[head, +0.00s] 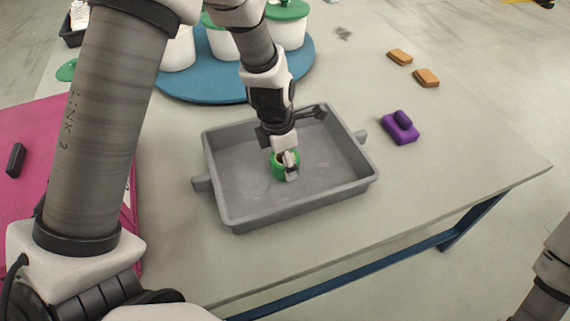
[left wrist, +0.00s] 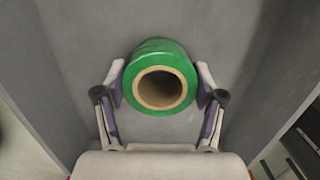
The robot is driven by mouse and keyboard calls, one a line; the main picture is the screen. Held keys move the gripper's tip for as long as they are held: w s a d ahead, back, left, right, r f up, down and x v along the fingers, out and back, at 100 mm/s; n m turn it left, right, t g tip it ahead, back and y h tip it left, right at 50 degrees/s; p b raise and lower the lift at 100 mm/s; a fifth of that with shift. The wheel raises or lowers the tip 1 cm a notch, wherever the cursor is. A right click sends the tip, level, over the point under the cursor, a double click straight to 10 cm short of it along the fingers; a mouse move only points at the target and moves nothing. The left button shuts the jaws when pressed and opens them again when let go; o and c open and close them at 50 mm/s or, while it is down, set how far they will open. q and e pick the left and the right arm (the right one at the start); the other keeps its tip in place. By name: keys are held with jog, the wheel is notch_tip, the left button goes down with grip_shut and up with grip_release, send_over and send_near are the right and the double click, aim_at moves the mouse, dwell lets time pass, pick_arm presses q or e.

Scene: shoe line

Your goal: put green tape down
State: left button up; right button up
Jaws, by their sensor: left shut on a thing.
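A roll of green tape (head: 278,172) with a tan cardboard core is inside the grey tray (head: 232,217), near its middle. My left gripper (head: 285,164) reaches down into the tray and is shut on the tape. In the left wrist view the green tape (left wrist: 160,77) sits between the two fingers of the left gripper (left wrist: 160,90), one on each side of the roll. The tray's grey floor lies behind it. I cannot tell whether the tape touches the floor. My right gripper is not in view; only part of my right arm shows at the lower right.
A blue round mat (head: 205,88) with white containers and green lids (head: 287,9) is behind the tray. A purple object (head: 400,128) and two orange-brown blocks (head: 400,57) lie to the right. A pink mat (head: 40,130) is at the left. The table's front right is clear.

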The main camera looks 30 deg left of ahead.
pick_arm(q)
jog(key=shift+f, duration=0.15)
jog(key=o, duration=1.2)
jog(key=shift+c, duration=0.2)
notch_tip(320, 180, up, 12)
jog(key=s+a+p, duration=0.1)
jog(key=p, duration=0.4)
